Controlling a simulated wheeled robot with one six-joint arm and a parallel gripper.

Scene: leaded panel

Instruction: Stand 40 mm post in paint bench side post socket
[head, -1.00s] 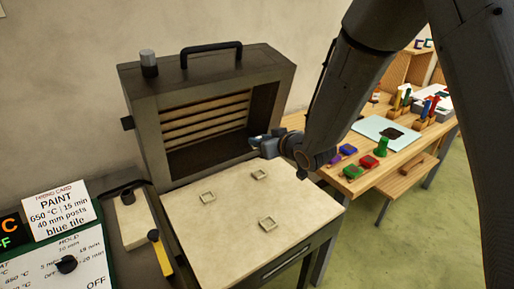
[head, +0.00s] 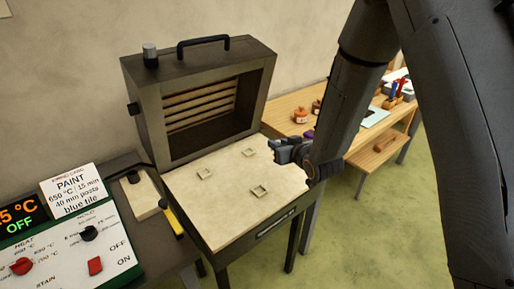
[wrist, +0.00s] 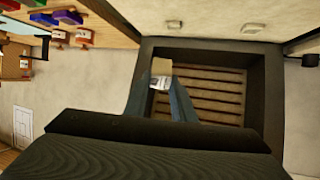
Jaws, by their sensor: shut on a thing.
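My gripper (head: 273,147) is above the right edge of the pale slab in front of the kiln. In the wrist view its blue-grey fingers (wrist: 160,88) are shut on a small pale post (wrist: 162,72) with a white marked label. The post's lower part is hidden between the fingers, and in the head view I cannot make it out clearly. Three square post sockets stand on the slab: one at left (head: 205,174), one at the back (head: 249,152) and one at front right (head: 260,191). All three look empty, and the gripper is apart from them.
The open kiln (head: 140,90) with slatted back stands behind the slab (head: 225,215). A control panel (head: 75,245) and a PAINT firing card (head: 73,191), reading 40 mm posts, are at left. A wooden bench (head: 290,120) with orange jars is at right.

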